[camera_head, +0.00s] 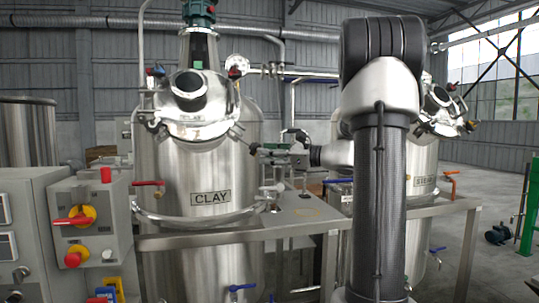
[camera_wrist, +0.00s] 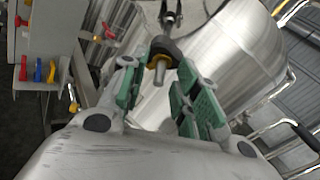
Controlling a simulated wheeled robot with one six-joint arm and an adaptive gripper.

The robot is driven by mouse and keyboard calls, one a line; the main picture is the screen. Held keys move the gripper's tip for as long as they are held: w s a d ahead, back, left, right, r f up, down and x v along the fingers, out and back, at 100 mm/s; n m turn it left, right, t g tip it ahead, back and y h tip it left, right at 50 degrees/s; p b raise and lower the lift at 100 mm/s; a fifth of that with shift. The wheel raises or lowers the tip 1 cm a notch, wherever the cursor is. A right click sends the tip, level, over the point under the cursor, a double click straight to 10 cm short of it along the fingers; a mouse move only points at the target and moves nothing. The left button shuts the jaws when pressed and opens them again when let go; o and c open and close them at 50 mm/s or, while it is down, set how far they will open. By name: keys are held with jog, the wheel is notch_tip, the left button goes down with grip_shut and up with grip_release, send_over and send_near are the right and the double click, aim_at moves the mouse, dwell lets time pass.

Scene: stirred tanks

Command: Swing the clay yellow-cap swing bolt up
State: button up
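The steel tank labelled CLAY (camera_head: 165,165) stands left of centre in the head view, its round hatch lid (camera_head: 195,120) on the upper front. In the wrist view, a swing bolt with a yellow and dark cap (camera_wrist: 164,52) extends from a forked bracket (camera_wrist: 171,14) on the tank, its metal end pointing toward my gripper. My gripper (camera_wrist: 157,68) is open, with a green-padded finger on each side of the bolt. I see no clear contact. In the head view, my gripper (camera_head: 268,148) is at the tank's right side, and the bolt there is too small to make out.
A second tank labelled STEAM (camera_head: 425,181) stands to the right, partly hidden by my arm. A steel table frame (camera_head: 290,222) runs around the tanks. A control box with red and yellow switches (camera_head: 90,225) stands at left. A red-handled valve (camera_head: 148,184) juts out by the CLAY tank.

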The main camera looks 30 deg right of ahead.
grip_shut()
jog(key=shift+s+r, duration=0.1)
